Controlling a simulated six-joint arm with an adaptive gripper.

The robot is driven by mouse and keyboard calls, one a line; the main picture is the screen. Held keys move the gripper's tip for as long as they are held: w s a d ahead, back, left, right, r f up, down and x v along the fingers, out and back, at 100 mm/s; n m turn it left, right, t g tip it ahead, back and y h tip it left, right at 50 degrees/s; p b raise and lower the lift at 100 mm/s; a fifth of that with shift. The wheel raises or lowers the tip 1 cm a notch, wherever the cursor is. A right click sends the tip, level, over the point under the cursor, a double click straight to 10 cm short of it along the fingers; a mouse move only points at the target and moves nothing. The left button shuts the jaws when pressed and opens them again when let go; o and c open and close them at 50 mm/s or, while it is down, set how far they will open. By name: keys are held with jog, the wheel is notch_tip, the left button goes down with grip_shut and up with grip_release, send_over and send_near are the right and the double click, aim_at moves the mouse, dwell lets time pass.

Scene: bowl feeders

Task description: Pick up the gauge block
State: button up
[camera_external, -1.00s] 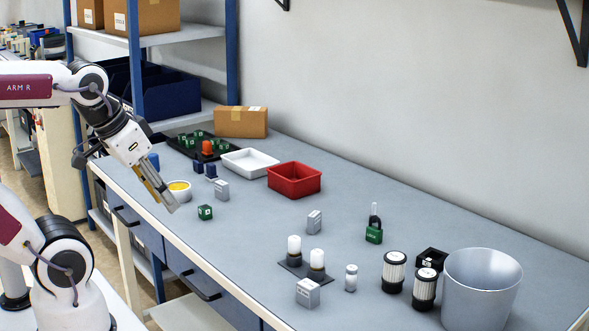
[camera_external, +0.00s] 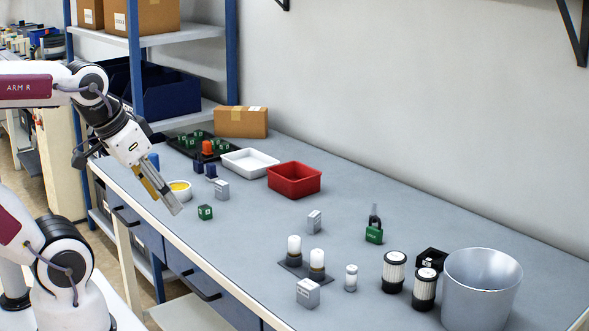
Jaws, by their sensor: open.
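Several grey metal blocks that could be the gauge block stand on the bench. One block (camera_external: 222,190) is near the white bowl, one block (camera_external: 314,222) is in the middle, and one block (camera_external: 308,293) is near the front edge. Their markings are too small to read. My gripper (camera_external: 175,208) is open and empty above the bench's left edge, in front of the white bowl with yellow contents (camera_external: 180,188). It is left of all three grey blocks and apart from them.
A small green cube (camera_external: 205,212) sits just right of my gripper. A red bin (camera_external: 294,179) and white tray (camera_external: 249,162) stand behind. The bench's middle is mostly clear.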

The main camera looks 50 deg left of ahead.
jog(key=shift+w, duration=0.1)
jog(key=n+t+y, duration=0.1)
jog(key=t+y, duration=0.3)
jog(key=t, duration=0.2)
send_over(219, 185)
jog(key=s+d, duration=0.4)
jog(key=d, duration=0.2)
notch_tip(219, 185, down, 9)
jog(key=a+f+h, duration=0.1)
jog(key=f, duration=0.2)
jog(key=s+a+f+t, duration=0.1)
jog(key=a+f, duration=0.1)
jog(key=f, duration=0.2)
jog(key=a+f+h, duration=0.1)
jog(key=a+f, duration=0.1)
jog(key=f, duration=0.1)
jog(key=shift+s+a+f+t+h, duration=0.2)
jog(key=shift+s+t+h, duration=0.1)
jog(key=shift+t, duration=0.1)
jog(key=shift+s+a+f, duration=0.1)
jog(key=shift+f, duration=0.2)
jog(key=shift+x, duration=1.3)
